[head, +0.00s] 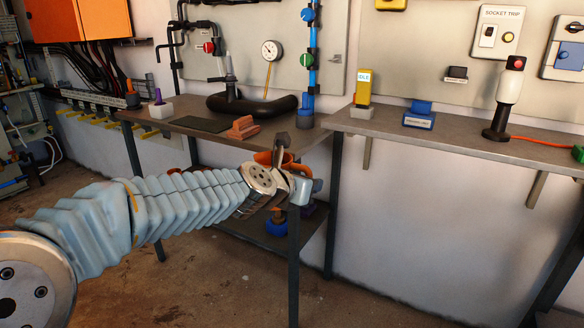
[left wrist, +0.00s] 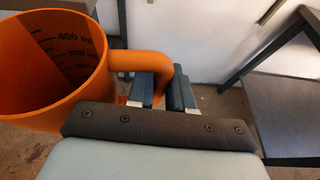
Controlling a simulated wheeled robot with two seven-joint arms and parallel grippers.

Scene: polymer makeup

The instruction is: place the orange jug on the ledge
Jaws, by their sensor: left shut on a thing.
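My left gripper (left wrist: 158,90) is shut on the handle of the orange jug (left wrist: 40,75), with its fingers around the handle in the left wrist view. The jug has dark volume marks inside its open top. In the head view the jug (head: 268,157) is mostly hidden behind my left wrist, in front of the workbench's right end. The ledge (head: 385,124) is the grey shelf on wall brackets at the right, a little right of and beyond the gripper. My right gripper is not in view.
The workbench (head: 190,118) holds a black pipe (head: 255,106) and a brown block (head: 242,128). Bare ledge shows between the blue block and the lamp.

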